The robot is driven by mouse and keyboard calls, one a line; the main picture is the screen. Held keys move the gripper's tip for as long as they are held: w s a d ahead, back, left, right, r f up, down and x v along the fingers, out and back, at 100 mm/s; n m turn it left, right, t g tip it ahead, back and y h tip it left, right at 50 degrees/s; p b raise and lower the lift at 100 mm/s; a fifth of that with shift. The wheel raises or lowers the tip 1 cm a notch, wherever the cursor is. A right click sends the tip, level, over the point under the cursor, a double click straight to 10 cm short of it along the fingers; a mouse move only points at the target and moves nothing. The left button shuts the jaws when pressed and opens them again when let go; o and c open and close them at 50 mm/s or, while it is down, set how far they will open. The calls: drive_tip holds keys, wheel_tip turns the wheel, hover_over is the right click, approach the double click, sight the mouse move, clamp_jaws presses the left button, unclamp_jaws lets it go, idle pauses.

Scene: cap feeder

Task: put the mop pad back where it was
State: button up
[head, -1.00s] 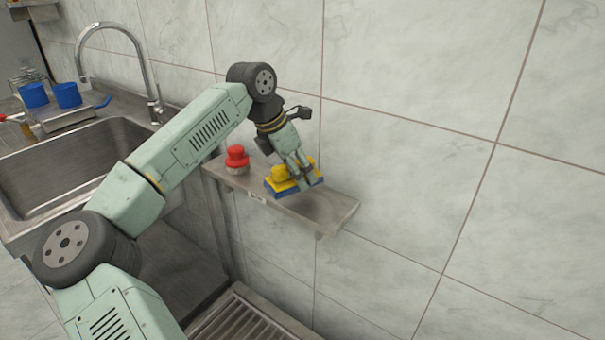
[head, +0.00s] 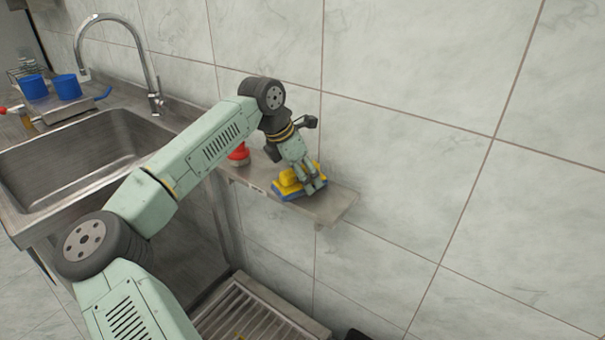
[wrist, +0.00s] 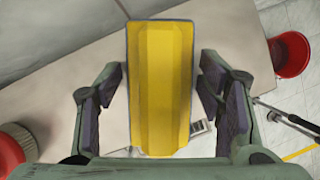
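The mop pad, a yellow block on a blue base (head: 287,189), is on the narrow metal shelf (head: 341,204) against the tiled wall. My gripper (head: 313,187) is over its right part and hides some of it. In the wrist view the yellow top of the mop pad (wrist: 160,85) lies lengthwise between the two fingers of my gripper (wrist: 160,90). A narrow gap shows on each side, so the fingers look open around it. I cannot tell whether the pad rests fully flat on the shelf.
A red-topped item (head: 239,154) stands on the shelf left of the pad, partly behind my arm; it also shows in the wrist view (wrist: 10,150). A sink (head: 95,150) is at left. A red bucket (wrist: 290,54) shows at right. The shelf's right end is bare.

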drive_tip(key=shift+o, duration=1.2)
